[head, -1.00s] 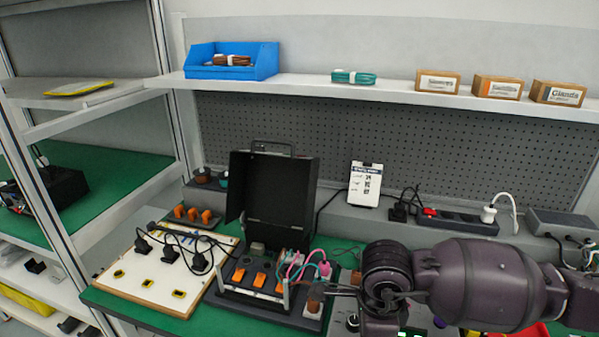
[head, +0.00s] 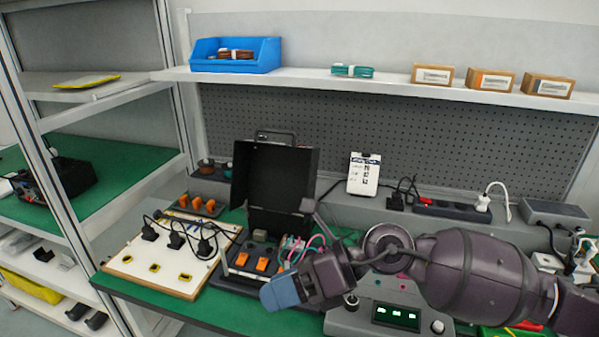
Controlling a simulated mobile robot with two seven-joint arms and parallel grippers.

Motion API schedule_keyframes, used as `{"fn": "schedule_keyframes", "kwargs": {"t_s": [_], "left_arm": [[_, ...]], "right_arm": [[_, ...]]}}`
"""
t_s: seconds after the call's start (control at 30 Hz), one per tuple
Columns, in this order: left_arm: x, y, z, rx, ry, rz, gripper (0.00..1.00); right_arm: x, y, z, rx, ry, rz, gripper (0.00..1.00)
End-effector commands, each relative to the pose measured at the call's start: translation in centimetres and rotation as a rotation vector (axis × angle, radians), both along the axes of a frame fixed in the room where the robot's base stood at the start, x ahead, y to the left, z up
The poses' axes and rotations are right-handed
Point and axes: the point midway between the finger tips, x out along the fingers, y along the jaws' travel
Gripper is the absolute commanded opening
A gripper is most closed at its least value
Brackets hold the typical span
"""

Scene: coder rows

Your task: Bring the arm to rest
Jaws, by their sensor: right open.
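My right arm comes in from the right edge. My right gripper (head: 298,256) is open, in front of the right side of an open black case (head: 278,180), with no object seen between its fingers. It hides part of the case's lower right. Orange blocks (head: 251,262) and pink and teal cables (head: 300,248) show in the case. My left gripper is not in view.
A white board (head: 182,278) with black plugs lies left of the case. A grey unit with lit green displays (head: 397,316) stands under my right forearm. A shelf (head: 390,83) with a blue bin (head: 235,56) and boxes runs above.

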Motion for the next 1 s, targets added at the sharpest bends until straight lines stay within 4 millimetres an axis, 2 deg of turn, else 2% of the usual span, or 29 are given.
{"fn": "schedule_keyframes", "kwargs": {"t_s": [0.1,0.2,0.3,0.37,0.5,0.67,0.77,0.87,1.0], "left_arm": [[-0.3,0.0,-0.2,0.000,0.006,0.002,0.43],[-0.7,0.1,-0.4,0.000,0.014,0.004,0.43],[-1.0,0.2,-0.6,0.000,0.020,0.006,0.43],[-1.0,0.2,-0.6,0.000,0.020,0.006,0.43],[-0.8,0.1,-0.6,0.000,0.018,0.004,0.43],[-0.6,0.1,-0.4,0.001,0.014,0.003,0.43],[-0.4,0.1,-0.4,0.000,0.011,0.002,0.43],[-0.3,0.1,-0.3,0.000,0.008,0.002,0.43],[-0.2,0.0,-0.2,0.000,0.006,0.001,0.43]], "right_arm": [[1.5,0.8,3.6,0.262,0.225,-0.149,0.61],[3.8,0.1,5.7,0.468,0.437,-0.296,0.61],[6.6,-2.0,6.3,0.661,0.667,-0.461,0.61],[8.3,-3.6,5.8,0.761,0.802,-0.562,0.61],[11.2,-8.1,2.7,0.953,1.101,-0.787,0.61],[12.4,-13.5,-3.2,1.120,1.413,-1.023,0.61],[11.8,-16.6,-7.6,1.206,1.590,-1.156,0.61],[10.2,-19.6,-12.0,1.283,1.747,-1.275,0.61],[6.8,-23.2,-17.7,1.388,1.925,-1.415,0.61]]}}
